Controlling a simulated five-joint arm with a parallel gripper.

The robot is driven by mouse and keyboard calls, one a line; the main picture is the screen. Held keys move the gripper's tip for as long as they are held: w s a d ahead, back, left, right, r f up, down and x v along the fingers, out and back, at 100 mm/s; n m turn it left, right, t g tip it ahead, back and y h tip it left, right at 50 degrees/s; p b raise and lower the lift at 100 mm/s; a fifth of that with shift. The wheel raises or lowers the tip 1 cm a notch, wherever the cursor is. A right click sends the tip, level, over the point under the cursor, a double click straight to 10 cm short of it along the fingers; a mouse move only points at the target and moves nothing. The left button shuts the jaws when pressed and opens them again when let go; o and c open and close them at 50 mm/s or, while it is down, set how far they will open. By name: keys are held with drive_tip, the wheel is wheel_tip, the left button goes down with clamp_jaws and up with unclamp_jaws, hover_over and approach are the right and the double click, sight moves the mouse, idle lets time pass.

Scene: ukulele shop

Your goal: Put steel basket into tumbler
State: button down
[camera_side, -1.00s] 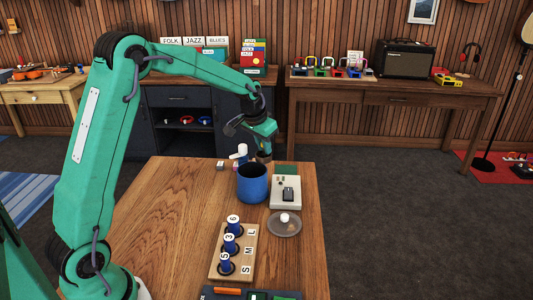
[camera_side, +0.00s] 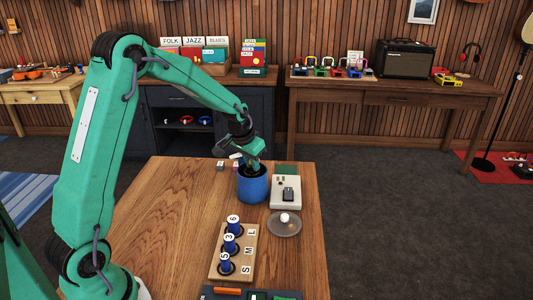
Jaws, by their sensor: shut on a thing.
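The blue tumbler (camera_side: 253,190) stands upright near the far edge of the wooden table. My gripper (camera_side: 253,167) is directly over the tumbler's mouth, pointing down, with its tips at about rim height. It is shut on the steel basket, which is a small dark shape at the tips, mostly hidden by the jaws and the rim. I cannot tell how far the basket is inside the tumbler or whether it touches the wall.
A pale scale-like device (camera_side: 286,192) stands close right of the tumbler. A round grey dish (camera_side: 284,224) with a white knob lies in front of it. A wooden board (camera_side: 222,262) holds several blue numbered pegs. The table's left half (camera_side: 160,215) is clear.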

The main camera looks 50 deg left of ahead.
sight(251, 171)
drive_tip(key=shift+f, duration=0.55)
drive_tip(key=shift+f, duration=1.85)
drive_tip(key=shift+f, duration=0.15)
drive_tip(key=c, duration=1.4)
unclamp_jaws()
drive_tip(key=v, duration=1.2)
